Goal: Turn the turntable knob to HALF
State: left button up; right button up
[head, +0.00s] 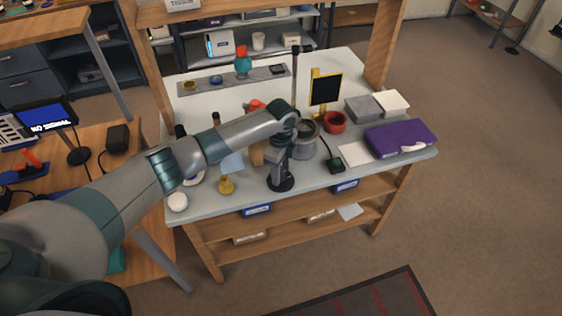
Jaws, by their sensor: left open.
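My left arm reaches in from the left over the workbench (212,208). Its gripper (281,178) points down near the bench's front edge. Its fingers are small and dark against a dark round base, and I see nothing held between them. A grey round drum-like thing (304,147), possibly the turntable, stands just behind and right of the gripper, partly hidden by my wrist. A small black box with a green top (336,166) lies right of the gripper, with a cable running up from it. I cannot make out the knob or its marks. My right gripper is out of view.
A brass-coloured weight-like piece (226,186) and a white round piece (178,201) stand left of the gripper. A red bowl (335,123), grey box (362,108), white sheet (355,154) and purple case (400,138) are to the right. A thin pole (295,75) rises behind.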

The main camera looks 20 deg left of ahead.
pick_arm(q)
notch_tip(320, 180, up, 17)
jog(key=b, duration=0.4)
jog(key=shift+r, duration=0.2)
jog(key=shift+f, duration=0.1)
dwell(0.4)
